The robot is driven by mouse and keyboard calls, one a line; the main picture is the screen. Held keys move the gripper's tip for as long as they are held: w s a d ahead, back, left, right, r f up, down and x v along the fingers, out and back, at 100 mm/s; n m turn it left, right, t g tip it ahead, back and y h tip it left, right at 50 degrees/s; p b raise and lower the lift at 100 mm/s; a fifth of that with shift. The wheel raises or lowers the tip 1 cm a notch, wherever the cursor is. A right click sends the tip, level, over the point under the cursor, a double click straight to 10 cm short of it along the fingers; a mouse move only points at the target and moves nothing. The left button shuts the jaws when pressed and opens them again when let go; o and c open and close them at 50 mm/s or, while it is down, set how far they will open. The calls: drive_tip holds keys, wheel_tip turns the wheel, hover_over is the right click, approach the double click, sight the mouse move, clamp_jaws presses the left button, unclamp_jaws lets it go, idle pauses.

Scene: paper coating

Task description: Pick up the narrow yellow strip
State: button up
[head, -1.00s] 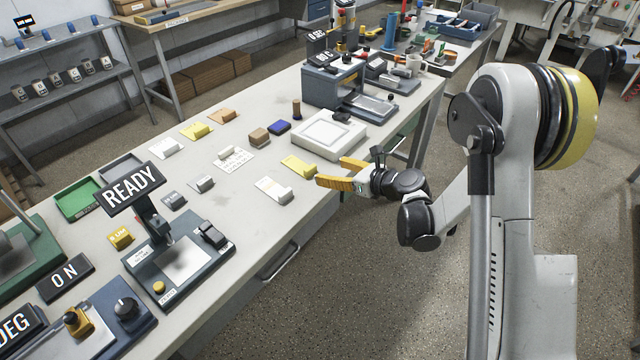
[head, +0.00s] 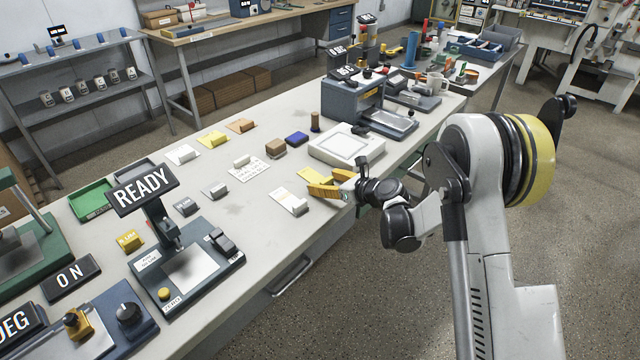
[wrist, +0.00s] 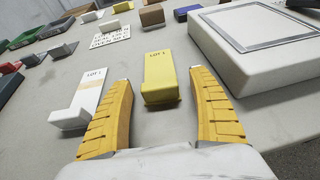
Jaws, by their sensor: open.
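The narrow yellow strip (wrist: 160,68) lies on the bench with a printed lot label at its far end and a raised yellow block at its near end. It also shows in the head view (head: 309,174), partly hidden by my gripper. My gripper (head: 321,182) is open and empty, low near the bench's front edge. In the wrist view, one yellow finger is on each side of the strip, with gaps between them; the strip's near block sits between the fingers. I cannot tell how high the fingertips are above the bench.
A white strip (wrist: 88,100) with a block lies close to the left finger. A white flat device (wrist: 245,75) stands close on the right. A printed card (head: 249,170), brown block (head: 275,148) and wider yellow piece (head: 213,139) lie farther back. Bare bench (head: 240,205) is left of the white strip.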

drive_tip(key=c, duration=1)
drive_tip(key=shift+r, duration=0.1)
drive_tip(key=shift+c, duration=0.2)
